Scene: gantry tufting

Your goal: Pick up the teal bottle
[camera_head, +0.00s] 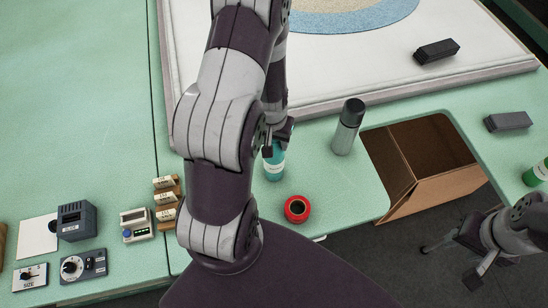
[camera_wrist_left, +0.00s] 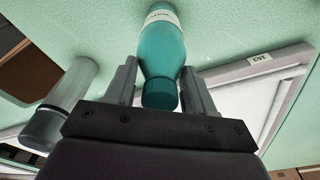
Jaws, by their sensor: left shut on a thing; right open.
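The teal bottle (camera_head: 273,165) is at the table's front part in the head view, partly hidden by my left arm. My left gripper (camera_head: 279,137) is shut on it near its top. In the left wrist view the teal bottle (camera_wrist_left: 162,52), with a white label, sits between the two fingers of my left gripper (camera_wrist_left: 161,85). The bottle looks roughly upright; I cannot tell whether its base touches the table. My right gripper (camera_head: 453,263) is open and empty at the lower right, past the table edge.
A grey bottle (camera_head: 346,130) stands just right of the teal one. A red roll (camera_head: 297,208) lies in front. Black blocks (camera_head: 437,50) and a green bottle (camera_head: 538,173) are right; small devices (camera_head: 77,221) are left.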

